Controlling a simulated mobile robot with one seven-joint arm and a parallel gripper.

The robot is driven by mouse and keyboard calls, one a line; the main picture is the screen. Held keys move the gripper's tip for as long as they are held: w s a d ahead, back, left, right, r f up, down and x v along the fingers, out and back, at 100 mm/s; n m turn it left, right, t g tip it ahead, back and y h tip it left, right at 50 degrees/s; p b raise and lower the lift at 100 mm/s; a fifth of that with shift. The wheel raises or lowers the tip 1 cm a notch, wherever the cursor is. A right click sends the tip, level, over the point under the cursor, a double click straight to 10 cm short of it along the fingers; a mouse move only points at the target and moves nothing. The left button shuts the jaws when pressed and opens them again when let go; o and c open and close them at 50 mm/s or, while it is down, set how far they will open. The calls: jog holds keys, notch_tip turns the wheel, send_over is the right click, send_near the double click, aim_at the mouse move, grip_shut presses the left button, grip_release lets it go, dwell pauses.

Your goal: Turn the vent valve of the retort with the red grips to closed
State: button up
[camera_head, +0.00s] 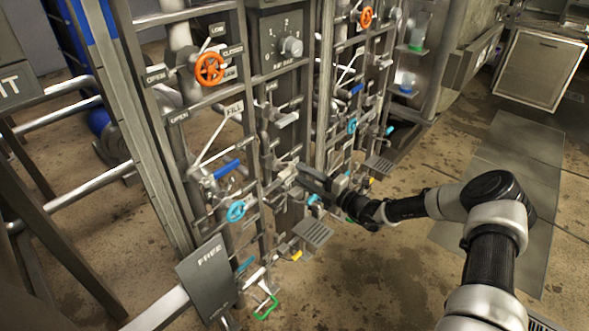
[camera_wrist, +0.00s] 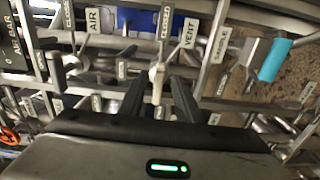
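In the wrist view, a VENT label (camera_wrist: 188,32) stands on the panel beyond my fingers. A pale lever (camera_wrist: 157,82) sits below and left of that label, between the two dark fingers of my gripper (camera_wrist: 158,90). Gaps show on both sides of the lever, so the fingers appear open around it. I cannot tell whether a finger touches it. In the head view, my gripper (camera_head: 316,181) reaches the lower part of the near valve panel (camera_head: 262,140), and the lever is too small to tell there. I cannot make out any red grips.
Orange handwheels (camera_head: 210,68) and (camera_head: 367,16) mark two neighbouring panels. A cyan wheel (camera_head: 237,211) and a blue-handled lever (camera_head: 227,169) are left of my gripper. In the wrist view, a cyan grip (camera_wrist: 273,60) and a SAMPLE label (camera_wrist: 221,44) are at right.

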jog(key=p+v, duration=0.1)
jog(key=v, duration=1.1)
jog(key=shift+s+d+p, duration=0.2)
jog(key=shift+s+p, duration=0.05)
jog(key=shift+p, duration=0.05)
jog(key=shift+c, duration=0.4)
